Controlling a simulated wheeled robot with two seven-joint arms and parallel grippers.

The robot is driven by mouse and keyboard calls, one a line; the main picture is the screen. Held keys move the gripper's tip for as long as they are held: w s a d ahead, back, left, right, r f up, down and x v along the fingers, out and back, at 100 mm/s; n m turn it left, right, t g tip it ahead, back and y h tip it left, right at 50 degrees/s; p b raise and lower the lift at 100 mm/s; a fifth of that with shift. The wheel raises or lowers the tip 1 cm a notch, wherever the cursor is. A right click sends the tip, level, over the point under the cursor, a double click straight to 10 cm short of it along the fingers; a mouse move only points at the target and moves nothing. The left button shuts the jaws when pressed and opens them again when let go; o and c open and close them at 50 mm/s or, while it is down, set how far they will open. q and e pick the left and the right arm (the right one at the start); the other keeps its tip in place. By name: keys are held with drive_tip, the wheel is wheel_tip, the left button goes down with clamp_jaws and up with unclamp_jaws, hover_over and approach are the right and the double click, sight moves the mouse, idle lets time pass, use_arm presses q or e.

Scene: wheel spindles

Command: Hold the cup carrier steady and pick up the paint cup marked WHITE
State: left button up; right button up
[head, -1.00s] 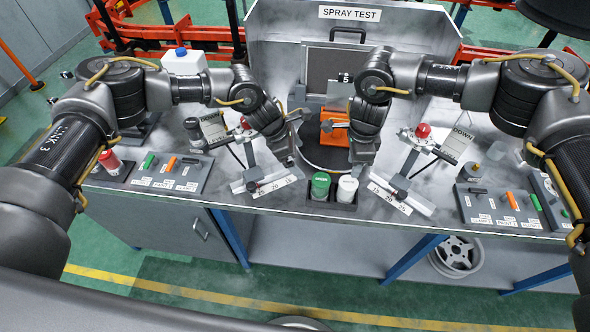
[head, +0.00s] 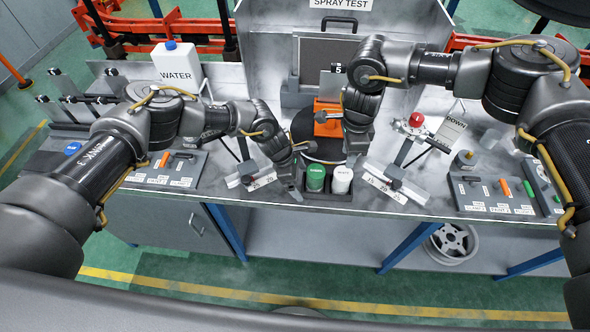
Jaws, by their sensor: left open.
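The cup carrier (head: 327,203) is a dark tray at the front edge of the bench, below the spray booth. It holds a green-topped cup (head: 316,178) on the left and a white cup (head: 342,180) on the right, both upright. The lettering on the cups is too small to read surely. My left gripper (head: 303,171) is open, just left of the carrier and green cup, with one finger low near the carrier's left end. My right gripper (head: 336,141) looks open and empty, above and behind the white cup. I cannot tell whether either touches anything.
Angled metal stands with number labels (head: 262,180) (head: 399,188) flank the carrier. An orange block (head: 327,127) stands on a dark turntable behind. Switch panels lie at both sides. A WATER jug (head: 177,65) stands back left, and a red-topped lever (head: 416,120) stands right.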

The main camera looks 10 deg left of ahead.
use_arm(q)
drive_tip(key=shift+x, duration=1.05)
drive_tip(key=c, duration=1.1)
use_arm(e)
drive_tip(key=shift+o, duration=0.3)
